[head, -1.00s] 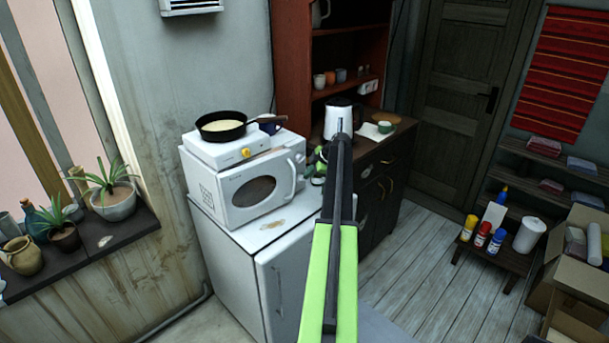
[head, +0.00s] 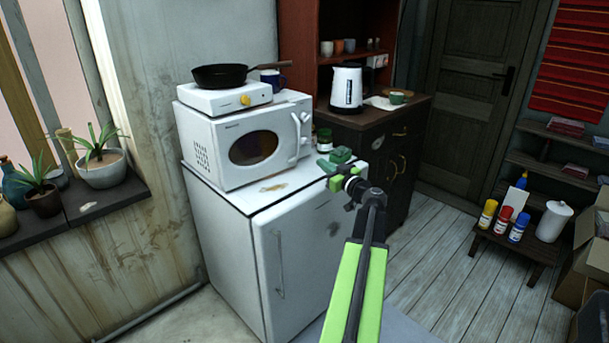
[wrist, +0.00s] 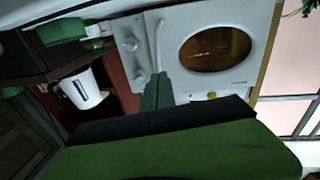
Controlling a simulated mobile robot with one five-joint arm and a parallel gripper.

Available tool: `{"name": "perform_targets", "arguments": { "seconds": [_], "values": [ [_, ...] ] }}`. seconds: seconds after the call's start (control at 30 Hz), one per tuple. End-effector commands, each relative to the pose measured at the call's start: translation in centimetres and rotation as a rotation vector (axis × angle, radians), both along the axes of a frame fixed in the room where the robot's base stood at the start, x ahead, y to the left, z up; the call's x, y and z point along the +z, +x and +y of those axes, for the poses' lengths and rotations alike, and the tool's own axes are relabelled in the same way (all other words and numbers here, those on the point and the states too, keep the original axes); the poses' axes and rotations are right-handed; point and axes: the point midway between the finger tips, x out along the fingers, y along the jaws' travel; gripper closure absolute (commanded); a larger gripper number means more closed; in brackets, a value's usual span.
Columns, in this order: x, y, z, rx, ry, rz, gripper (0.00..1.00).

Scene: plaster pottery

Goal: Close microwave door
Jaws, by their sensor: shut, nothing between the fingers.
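The white microwave (head: 205,140) stands on the small white fridge in the head view. Its door (head: 230,168), with an oval dark window and a white vertical handle, looks flush or nearly flush with the front; a small gap cannot be ruled out. The wrist view shows the door (wrist: 248,20) turned sideways, with the handle and two knobs beside it. My gripper (head: 325,164) is at the right of the microwave's front, above the fridge's right edge. It is shut and empty. In the wrist view, the fingers (wrist: 157,82) overlap the picture near the handle's end; contact cannot be told.
A hot plate (head: 215,101) with a black pan (head: 220,76) sits on the microwave. A jar (head: 324,145) stands right of it. A white kettle (head: 346,88) stands on the dark cabinet (head: 365,130). The floor right of the fridge is open.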

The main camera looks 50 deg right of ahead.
Motion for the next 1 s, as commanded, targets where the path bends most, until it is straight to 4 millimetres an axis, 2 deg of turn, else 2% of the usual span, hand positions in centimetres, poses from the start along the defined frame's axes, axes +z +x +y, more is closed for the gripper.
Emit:
{"name": "perform_targets", "arguments": {
  "seconds": [0.03,0.13,0.37,0.47,0.8,1.0],
  "values": [
    [-1.1,-0.8,0.6,-0.015,0.02,-0.032,1.0],
    [-0.7,-1.4,0.6,-0.033,0.044,-0.071,1.0],
    [-0.1,-0.6,0.1,-0.032,0.046,-0.076,1.0],
    [0.1,0.9,-0.5,-0.031,0.047,-0.075,1.0],
    [0.7,7.9,-3.2,-0.03,0.046,-0.074,1.0],
    [1.0,10.8,-4.2,-0.03,0.045,-0.074,1.0]
  ]
}}
